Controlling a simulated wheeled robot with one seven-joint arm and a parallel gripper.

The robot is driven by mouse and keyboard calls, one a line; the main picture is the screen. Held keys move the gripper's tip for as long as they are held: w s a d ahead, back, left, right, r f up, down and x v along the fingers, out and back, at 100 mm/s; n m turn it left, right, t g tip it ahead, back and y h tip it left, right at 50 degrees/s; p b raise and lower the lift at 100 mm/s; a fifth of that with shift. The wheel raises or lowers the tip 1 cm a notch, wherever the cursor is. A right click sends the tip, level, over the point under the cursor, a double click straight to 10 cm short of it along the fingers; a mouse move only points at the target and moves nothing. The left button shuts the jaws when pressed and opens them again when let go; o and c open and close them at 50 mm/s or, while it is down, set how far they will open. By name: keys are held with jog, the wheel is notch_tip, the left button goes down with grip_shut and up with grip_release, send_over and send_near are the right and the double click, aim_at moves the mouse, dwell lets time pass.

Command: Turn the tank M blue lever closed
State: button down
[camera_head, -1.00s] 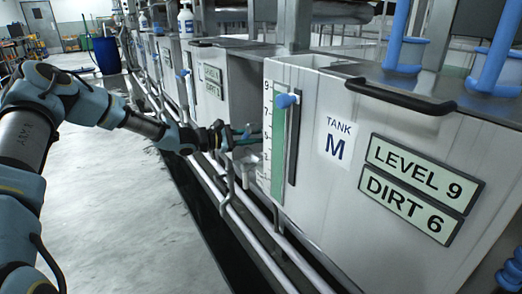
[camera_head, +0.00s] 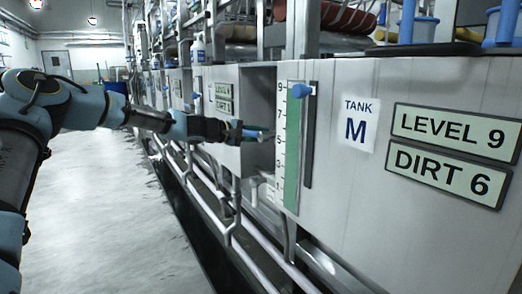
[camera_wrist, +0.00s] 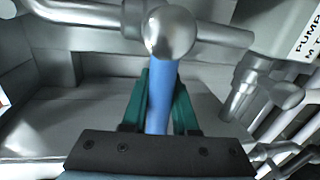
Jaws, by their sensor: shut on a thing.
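Tank M (camera_head: 345,205) is a grey metal tank with a "TANK M" label, at the right in the head view. The blue lever (camera_wrist: 161,95) shows in the wrist view, running from a round metal valve knob (camera_wrist: 168,32) down between the green fingers of my gripper (camera_wrist: 160,100). My gripper is shut on the lever. In the head view my gripper (camera_head: 258,133) reaches into the recess left of the tank's level gauge, and the lever is mostly hidden there.
A level gauge (camera_head: 292,150) with a blue slider knob (camera_head: 302,90) stands right of the recess. "LEVEL 9" (camera_head: 455,130) and "DIRT 6" (camera_head: 445,172) plates are on the tank. Metal pipes (camera_head: 235,210) run below. Floor at the left is clear.

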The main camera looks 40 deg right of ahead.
jog(key=shift+r+m+b, duration=0.15)
jog(key=shift+m+b, duration=0.25)
jog(key=shift+b, duration=0.1)
jog(key=shift+r, duration=0.1)
jog(key=c, duration=0.7)
grip_release()
jog(key=v, duration=1)
jog(key=shift+s+a+r+p, duration=0.1)
jog(key=shift+a+p, duration=0.25)
jog(key=shift+a, duration=0.05)
